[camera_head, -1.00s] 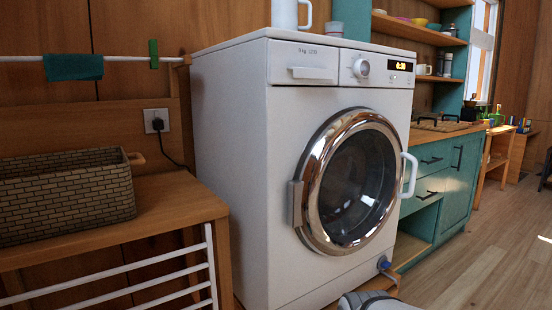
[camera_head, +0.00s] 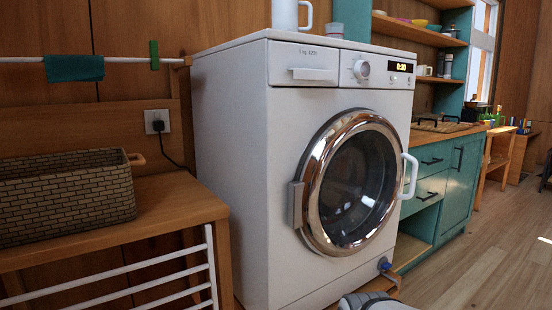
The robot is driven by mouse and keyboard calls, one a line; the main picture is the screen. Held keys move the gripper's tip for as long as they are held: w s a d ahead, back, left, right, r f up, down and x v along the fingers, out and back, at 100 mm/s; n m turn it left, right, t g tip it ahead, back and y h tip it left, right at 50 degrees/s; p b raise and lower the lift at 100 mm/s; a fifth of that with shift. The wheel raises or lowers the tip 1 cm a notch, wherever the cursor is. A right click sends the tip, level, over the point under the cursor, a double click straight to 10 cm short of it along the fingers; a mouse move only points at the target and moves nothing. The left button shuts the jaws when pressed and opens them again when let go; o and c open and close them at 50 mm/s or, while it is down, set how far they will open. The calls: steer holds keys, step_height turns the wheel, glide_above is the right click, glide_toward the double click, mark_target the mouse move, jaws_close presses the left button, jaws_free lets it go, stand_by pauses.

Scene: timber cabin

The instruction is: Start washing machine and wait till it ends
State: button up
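The white washing machine (camera_head: 232,180) stands in the middle of the view. Its round chrome-rimmed door (camera_head: 312,190) looks shut, with the white handle (camera_head: 409,176) on the right side. The dark glass (camera_head: 357,188) hides most of the drum. The lit display (camera_head: 400,67) at the top right seems to read 0:30. A round knob (camera_head: 361,69) sits left of it, and small buttons lie below it. The detergent drawer (camera_head: 303,64) is closed. A grey and white rounded part at the bottom edge may be my arm; no gripper fingers show.
A woven basket (camera_head: 66,196) sits on a wooden bench (camera_head: 170,209) at left. A rail (camera_head: 115,60) holds a teal cloth (camera_head: 74,67). A plug sits in the wall socket (camera_head: 157,121). Teal cabinets (camera_head: 462,178) stand at right. The wooden floor (camera_head: 478,260) at right is clear.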

jaws_close()
stand_by(1.0)
